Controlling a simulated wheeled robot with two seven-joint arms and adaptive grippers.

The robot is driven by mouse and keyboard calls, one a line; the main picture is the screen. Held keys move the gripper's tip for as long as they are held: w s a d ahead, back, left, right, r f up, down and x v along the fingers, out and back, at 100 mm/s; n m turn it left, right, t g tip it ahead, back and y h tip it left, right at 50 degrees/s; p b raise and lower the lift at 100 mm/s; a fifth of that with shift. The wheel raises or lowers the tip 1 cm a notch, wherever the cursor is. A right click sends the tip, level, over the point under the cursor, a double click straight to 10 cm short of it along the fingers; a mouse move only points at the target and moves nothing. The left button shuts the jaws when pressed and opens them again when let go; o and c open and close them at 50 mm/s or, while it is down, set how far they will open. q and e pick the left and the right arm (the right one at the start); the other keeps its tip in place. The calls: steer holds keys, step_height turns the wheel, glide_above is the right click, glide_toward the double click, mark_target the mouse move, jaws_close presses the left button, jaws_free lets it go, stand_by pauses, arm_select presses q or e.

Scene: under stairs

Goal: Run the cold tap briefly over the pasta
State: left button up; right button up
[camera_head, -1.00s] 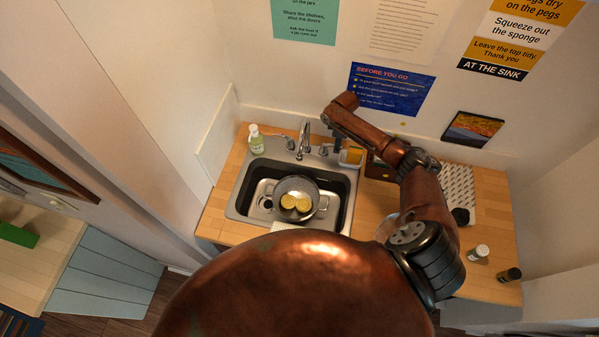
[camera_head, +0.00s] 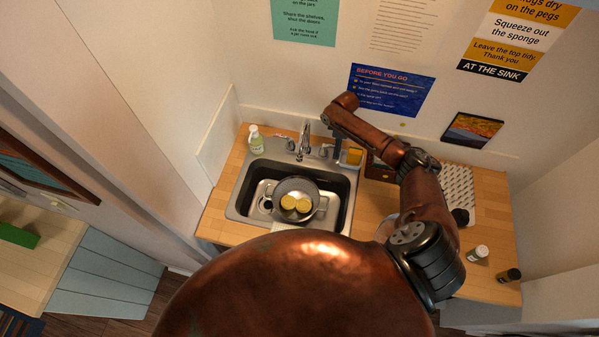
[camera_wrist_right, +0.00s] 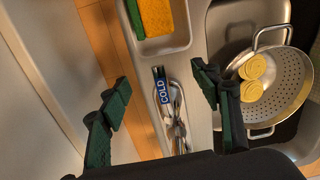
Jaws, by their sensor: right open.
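The pasta (camera_head: 296,204), pale yellow rounded pieces, lies in a metal colander (camera_head: 318,187) in the sink; both also show in the right wrist view, the pasta (camera_wrist_right: 252,80) and the colander (camera_wrist_right: 284,98). The cold tap handle (camera_wrist_right: 162,86) carries a blue COLD label. The chrome spout (camera_head: 304,136) stands at the back of the sink; I see no water stream. My right gripper (camera_wrist_right: 160,82) is open, its two fingers on either side of the handle with visible gaps in that view. In the head view my right gripper (camera_head: 338,152) is small and partly hidden. My left gripper is not in view.
A soap bottle (camera_head: 256,139) stands at the sink's back left. A holder with a yellow and green sponge (camera_wrist_right: 156,16) is close beside the cold handle. Walls close in behind and left.

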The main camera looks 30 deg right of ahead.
step_height(320, 180, up, 3)
steer(key=shift+f+p, duration=0.15)
steer(key=shift+p, duration=0.8)
steer(key=shift+r+b, duration=0.3)
steer(key=shift+r, duration=1.7)
